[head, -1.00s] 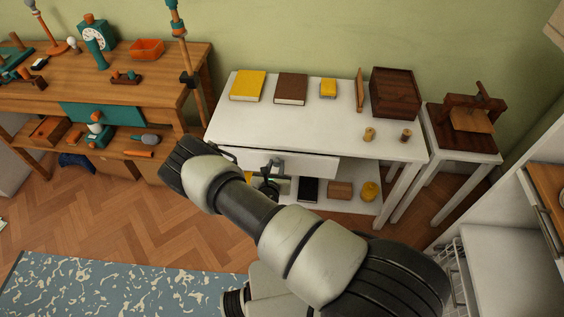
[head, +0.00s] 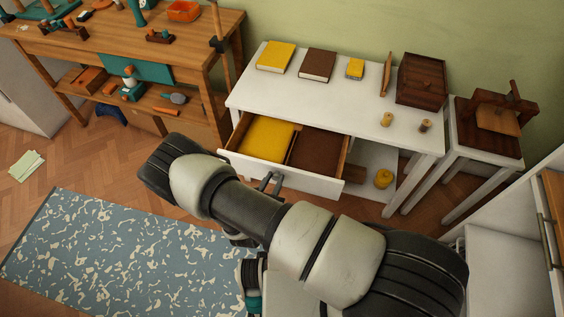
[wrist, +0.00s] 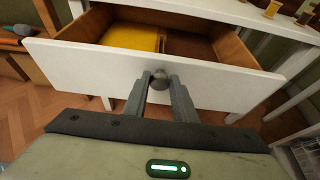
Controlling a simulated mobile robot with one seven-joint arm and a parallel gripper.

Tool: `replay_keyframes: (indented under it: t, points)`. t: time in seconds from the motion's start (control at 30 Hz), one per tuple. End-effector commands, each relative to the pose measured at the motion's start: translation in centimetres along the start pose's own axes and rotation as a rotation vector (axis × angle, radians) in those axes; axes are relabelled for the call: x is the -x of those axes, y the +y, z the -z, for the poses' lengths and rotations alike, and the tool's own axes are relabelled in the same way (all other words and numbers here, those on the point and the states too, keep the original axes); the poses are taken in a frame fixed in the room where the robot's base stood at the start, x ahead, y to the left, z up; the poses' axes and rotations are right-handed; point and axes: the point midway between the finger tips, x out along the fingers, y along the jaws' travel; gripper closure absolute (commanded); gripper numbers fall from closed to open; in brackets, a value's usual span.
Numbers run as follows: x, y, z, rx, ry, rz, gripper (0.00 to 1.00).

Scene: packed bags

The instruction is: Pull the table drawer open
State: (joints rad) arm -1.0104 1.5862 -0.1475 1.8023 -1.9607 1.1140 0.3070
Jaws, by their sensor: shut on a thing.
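The white table (head: 350,115) stands against the green wall. Its drawer (head: 308,186) is pulled well out, and a yellow item and a brown item lie inside it. In the wrist view the white drawer front (wrist: 105,68) spans the picture, with a round grey knob (wrist: 159,79) at its middle. My gripper (wrist: 160,84) is shut on the knob, one finger on each side. In the head view my gripper (head: 270,181) shows small at the drawer front, partly hidden by my arm.
Books, two spools and a dark wooden box (head: 421,80) stand on the tabletop. A wooden workbench (head: 190,60) is at the left, and a small side table (head: 487,135) at the right. A blue patterned rug (head: 120,250) lies on the open floor.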

Motion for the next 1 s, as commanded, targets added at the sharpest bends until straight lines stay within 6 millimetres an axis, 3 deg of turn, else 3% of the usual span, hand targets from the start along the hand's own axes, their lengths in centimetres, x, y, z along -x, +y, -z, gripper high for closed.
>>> replay_keyframes:
  t: [0.1,0.33,0.87,0.9,1.0]
  points:
    - [2.8,0.0,1.1,0.003,-0.001,-0.003,1.0]
    - [6.0,0.0,2.5,0.001,-0.001,-0.001,1.0]
    - [7.0,0.0,2.9,-0.001,-0.001,0.001,1.0]
    - [7.0,0.0,2.9,-0.001,-0.001,0.001,0.72]
    - [7.0,0.0,2.9,-0.001,-0.001,0.001,0.57]
